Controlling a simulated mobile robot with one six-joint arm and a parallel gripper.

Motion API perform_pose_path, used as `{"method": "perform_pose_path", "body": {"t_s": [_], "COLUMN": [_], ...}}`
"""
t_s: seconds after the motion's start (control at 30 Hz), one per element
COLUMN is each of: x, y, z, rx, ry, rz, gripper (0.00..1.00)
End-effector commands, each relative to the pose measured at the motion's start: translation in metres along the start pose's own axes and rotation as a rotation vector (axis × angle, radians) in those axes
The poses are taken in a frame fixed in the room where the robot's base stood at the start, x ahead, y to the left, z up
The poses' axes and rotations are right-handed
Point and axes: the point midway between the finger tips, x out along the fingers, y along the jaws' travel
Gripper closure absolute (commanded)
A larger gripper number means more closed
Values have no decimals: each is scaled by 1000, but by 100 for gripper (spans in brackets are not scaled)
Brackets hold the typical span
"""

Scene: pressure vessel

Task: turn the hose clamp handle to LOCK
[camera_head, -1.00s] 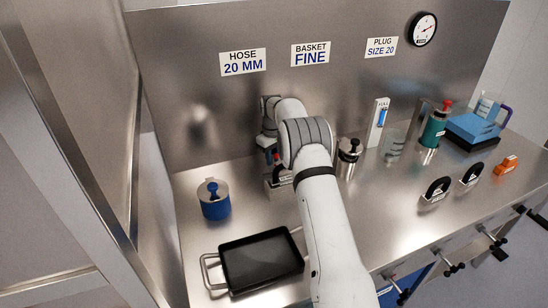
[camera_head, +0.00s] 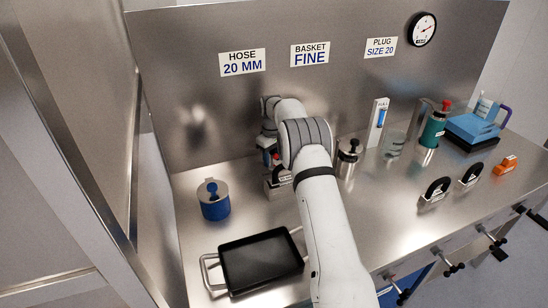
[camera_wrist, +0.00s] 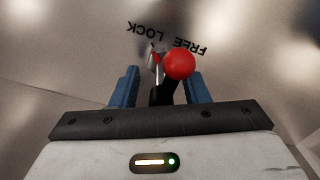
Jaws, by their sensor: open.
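The hose clamp handle has a red ball knob (camera_wrist: 179,63) on a dark stem in the wrist view. The words LOCK (camera_wrist: 145,31) and FREE (camera_wrist: 189,47) appear upside down on the surface beyond it. The knob lies on the FREE side in this view. My gripper (camera_wrist: 161,84) is open, its two blue fingers on either side of the handle, with the knob nearer the right finger. I cannot tell whether either finger touches it. In the head view, my gripper (camera_head: 269,156) is at the clamp near the back wall, and my arm hides most of it.
A blue pot (camera_head: 214,205) stands left of the clamp, and a black tray (camera_head: 262,262) lies in front. A steel canister (camera_head: 348,158) stands right of my arm. Hose holders (camera_head: 437,190) and an orange part (camera_head: 506,166) are farther right. The back wall (camera_head: 190,60) is close behind.

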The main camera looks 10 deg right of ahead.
Motion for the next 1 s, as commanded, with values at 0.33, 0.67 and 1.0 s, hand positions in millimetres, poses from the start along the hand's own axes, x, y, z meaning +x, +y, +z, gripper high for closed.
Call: {"method": "perform_pose_path", "body": {"t_s": [0.33,0.67,1.0], "x": [-48,-77,-82], "y": [1,1,0], "z": [-2,-1,0], "rx": [0,0,4], "ry": [4,0,2], "rz": [3,0,2], "gripper": [59,59,59]}}
